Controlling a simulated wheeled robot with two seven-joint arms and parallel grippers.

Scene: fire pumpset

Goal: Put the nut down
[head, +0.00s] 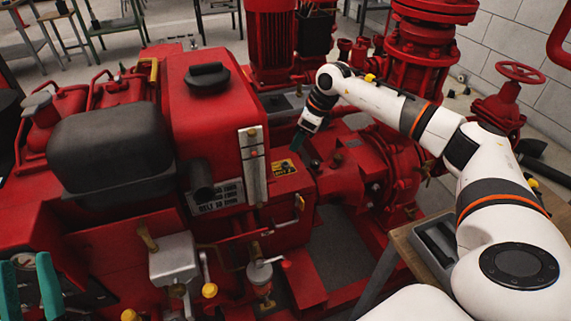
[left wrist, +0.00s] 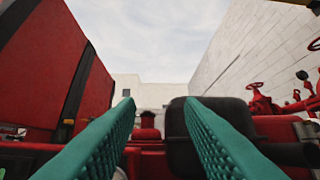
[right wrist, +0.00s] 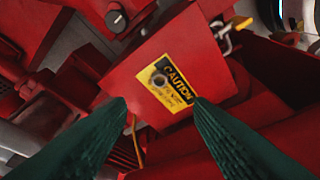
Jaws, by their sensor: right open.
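A small round metal piece with a hole, which looks like the nut (right wrist: 160,79), shows against the yellow CAUTION label (right wrist: 168,86) on a red surface in the right wrist view. I cannot tell whether it touches the label. My right gripper (right wrist: 161,104) is open, with the nut seen beyond the gap between its green fingertips and nothing between them. In the head view my right gripper (head: 299,140) points down just above the label (head: 284,168). My left gripper (head: 32,285) is at the lower left of the head view; its teal fingers are apart and empty in the left wrist view (left wrist: 160,110).
The red pumpset fills the middle, with a dark grey box-shaped cover (head: 112,145), a clear sight gauge (head: 252,165) and several levers near the label. A red valve wheel (head: 520,72) stands at the right. A small table with a dark tray (head: 432,250) is beside my right arm.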

